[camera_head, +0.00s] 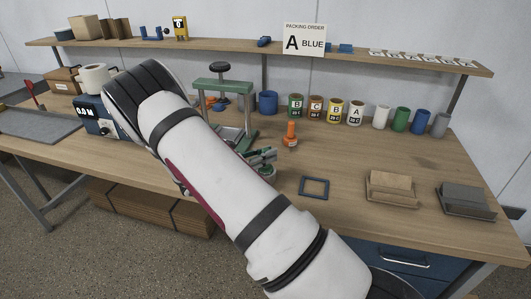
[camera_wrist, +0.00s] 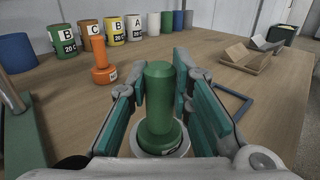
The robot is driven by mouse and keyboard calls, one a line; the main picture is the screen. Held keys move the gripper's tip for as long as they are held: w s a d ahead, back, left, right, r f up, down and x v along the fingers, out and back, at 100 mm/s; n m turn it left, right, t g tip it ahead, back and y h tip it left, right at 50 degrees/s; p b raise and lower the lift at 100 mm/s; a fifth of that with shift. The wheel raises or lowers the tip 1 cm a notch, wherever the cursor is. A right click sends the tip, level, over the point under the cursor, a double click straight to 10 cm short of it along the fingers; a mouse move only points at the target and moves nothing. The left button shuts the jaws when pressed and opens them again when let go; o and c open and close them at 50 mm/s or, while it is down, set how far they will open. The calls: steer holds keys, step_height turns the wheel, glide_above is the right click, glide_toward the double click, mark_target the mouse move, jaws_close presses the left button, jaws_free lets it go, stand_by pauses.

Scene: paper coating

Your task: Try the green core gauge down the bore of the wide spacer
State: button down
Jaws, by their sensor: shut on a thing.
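The green core gauge (camera_wrist: 161,95) stands upright between the fingers of my gripper (camera_wrist: 160,84) in the wrist view, its narrow round head up and its wider green body below. My gripper is shut on it. A pale ring (camera_wrist: 184,150) shows around the gauge's lower end; I cannot tell for certain whether it is the wide spacer or how deep the gauge sits in it. In the head view my gripper (camera_head: 262,157) is low over the middle of the table, and my arm hides most of the area around it.
An orange gauge (camera_head: 290,135) stands behind my gripper. A green press (camera_head: 222,105) is at its back left. A dark square frame (camera_head: 314,188) lies to the right, with clear table around it. Labelled cups, including a yellow one (camera_head: 335,112), line the back. Two trays hold blocks at right.

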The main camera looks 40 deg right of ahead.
steer(key=shift+f+b, duration=0.45)
steer(key=shift+f, duration=0.6)
steer(key=c, duration=1.4)
jaws_free()
steer(key=shift+o, duration=0.2)
steer(key=a, duration=0.8)
steer(key=w+a, duration=0.1)
steer(key=a, duration=0.3)
